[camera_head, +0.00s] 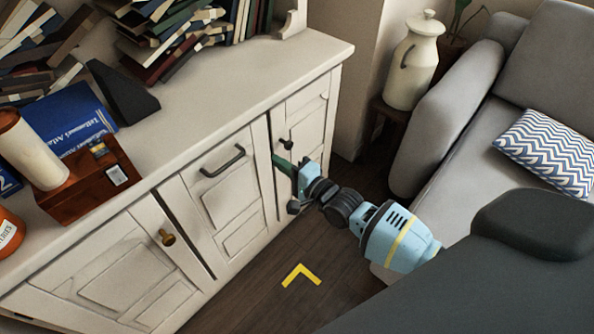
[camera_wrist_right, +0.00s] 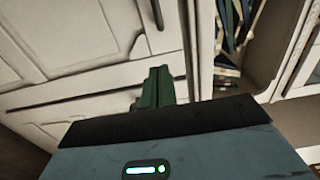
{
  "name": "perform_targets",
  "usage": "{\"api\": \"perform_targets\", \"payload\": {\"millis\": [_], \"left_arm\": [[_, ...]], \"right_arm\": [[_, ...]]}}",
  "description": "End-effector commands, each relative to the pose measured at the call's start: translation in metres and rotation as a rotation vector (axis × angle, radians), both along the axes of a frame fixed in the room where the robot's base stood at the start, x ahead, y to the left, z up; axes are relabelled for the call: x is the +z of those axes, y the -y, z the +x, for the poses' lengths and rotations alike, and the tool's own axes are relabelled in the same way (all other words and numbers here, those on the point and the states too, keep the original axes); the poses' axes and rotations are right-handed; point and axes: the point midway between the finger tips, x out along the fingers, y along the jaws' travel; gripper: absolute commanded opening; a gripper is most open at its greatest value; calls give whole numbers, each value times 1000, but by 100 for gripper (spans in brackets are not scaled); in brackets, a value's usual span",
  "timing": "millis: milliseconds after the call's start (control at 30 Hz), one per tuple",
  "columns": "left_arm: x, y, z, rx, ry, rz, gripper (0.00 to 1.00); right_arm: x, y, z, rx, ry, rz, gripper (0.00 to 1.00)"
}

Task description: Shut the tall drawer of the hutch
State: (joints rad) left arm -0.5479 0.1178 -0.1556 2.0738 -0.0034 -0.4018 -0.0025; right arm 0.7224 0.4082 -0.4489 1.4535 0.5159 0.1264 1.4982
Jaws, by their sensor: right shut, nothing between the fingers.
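The white hutch (camera_head: 295,62) runs along the left in the head view. Its middle tall front (camera_head: 238,200), with a dark bar handle (camera_head: 222,162), appears to be the tall drawer. Dark gaps run down both its sides; I cannot tell how far out it stands. My right gripper (camera_head: 281,163) is shut and empty, its green fingers in front of the narrow right panel (camera_head: 305,120), just below a dark knob. Contact cannot be told. In the right wrist view, the shut fingers (camera_wrist_right: 157,85) point at pale panels. My left gripper is not in view.
A grey sofa (camera_head: 455,120) and a white jug (camera_head: 413,65) are to the right. Open wooden floor (camera_head: 240,300) lies before the hutch, with a yellow corner mark (camera_head: 300,273).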

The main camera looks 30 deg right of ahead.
Motion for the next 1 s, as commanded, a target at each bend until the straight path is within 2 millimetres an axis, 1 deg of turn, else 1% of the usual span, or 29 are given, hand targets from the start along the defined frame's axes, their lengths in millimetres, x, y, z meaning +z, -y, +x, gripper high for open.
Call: {"api": "perform_targets", "payload": {"millis": [33,100,300,467,767,867,967,1000], "left_arm": [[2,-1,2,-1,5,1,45],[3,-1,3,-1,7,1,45],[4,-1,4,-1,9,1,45],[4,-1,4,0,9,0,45],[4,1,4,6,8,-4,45],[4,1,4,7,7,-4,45],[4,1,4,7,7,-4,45],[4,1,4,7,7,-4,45]], "right_arm": [[0,4,-9,-1,-2,-1,0],[0,7,-19,0,-2,-1,0],[0,14,-37,-1,-1,-1,0],[-1,16,-41,-1,-1,0,0],[-1,15,-41,0,-2,-2,0],[-8,12,-48,2,-11,-23,0],[-29,4,-72,12,-37,-101,0],[-41,-1,-86,19,-53,-150,0]]}}
